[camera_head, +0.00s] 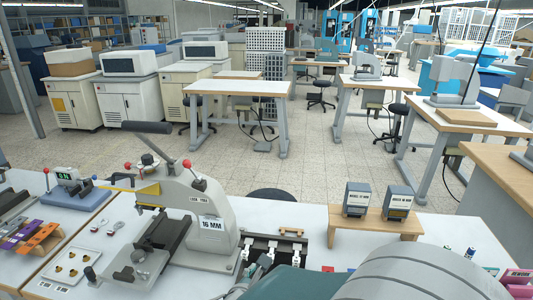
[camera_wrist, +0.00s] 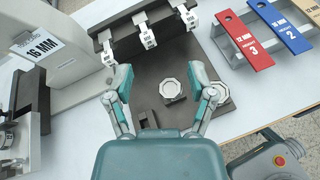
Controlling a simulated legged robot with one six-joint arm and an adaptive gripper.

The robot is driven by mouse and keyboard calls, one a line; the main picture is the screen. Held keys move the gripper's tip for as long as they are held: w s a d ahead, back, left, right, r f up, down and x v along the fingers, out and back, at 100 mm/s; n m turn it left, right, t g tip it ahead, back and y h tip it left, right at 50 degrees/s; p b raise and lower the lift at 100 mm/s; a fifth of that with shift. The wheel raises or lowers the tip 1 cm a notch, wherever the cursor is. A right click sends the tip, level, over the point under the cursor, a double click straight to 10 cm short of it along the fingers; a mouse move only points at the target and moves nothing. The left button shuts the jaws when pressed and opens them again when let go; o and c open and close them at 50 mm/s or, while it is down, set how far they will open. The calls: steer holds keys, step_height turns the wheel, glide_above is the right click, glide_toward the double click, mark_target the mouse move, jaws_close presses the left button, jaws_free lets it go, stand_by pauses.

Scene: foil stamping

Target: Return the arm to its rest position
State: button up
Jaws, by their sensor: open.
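My gripper (camera_wrist: 160,84) is open in the wrist view, with its two teal fingers spread apart and nothing held between them. It hangs over a dark plate (camera_wrist: 150,68). A silver octagonal piece (camera_wrist: 171,89) lies on the plate, seen between the fingers. In the head view my arm (camera_head: 420,278) reaches across the bottom of the picture, low over the front bench. The teal body of my gripper shows there beside the black rack, and its fingertips are hard to make out.
The grey press (camera_head: 195,210) marked 16 MM stands left of my gripper. A black rack (camera_wrist: 125,32) with white tags is just ahead. Red (camera_wrist: 243,38) and blue (camera_wrist: 278,25) tags lie on a holder at right. A wooden stand (camera_head: 375,222) bears two grey blocks.

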steer(key=s+d+r+m+g+h, duration=0.1)
steer(key=s+d+r+m+g, duration=0.25)
steer(key=d+m, duration=0.5)
steer(key=s+d+r+m+g+h, duration=0.1)
steer(key=s+d+r+m+g, duration=0.1)
steer(key=s+d+m+g, duration=0.45)
steer(key=s+d+r+m+t+y, duration=0.2)
steer(key=s+r+m+y, duration=0.3)
steer(key=m, duration=0.9)
steer(key=shift+s+d+t+y, duration=0.15)
steer(key=shift+s+t+y, duration=0.35)
steer(key=shift+s+y, duration=0.5)
stand_by(1.1)
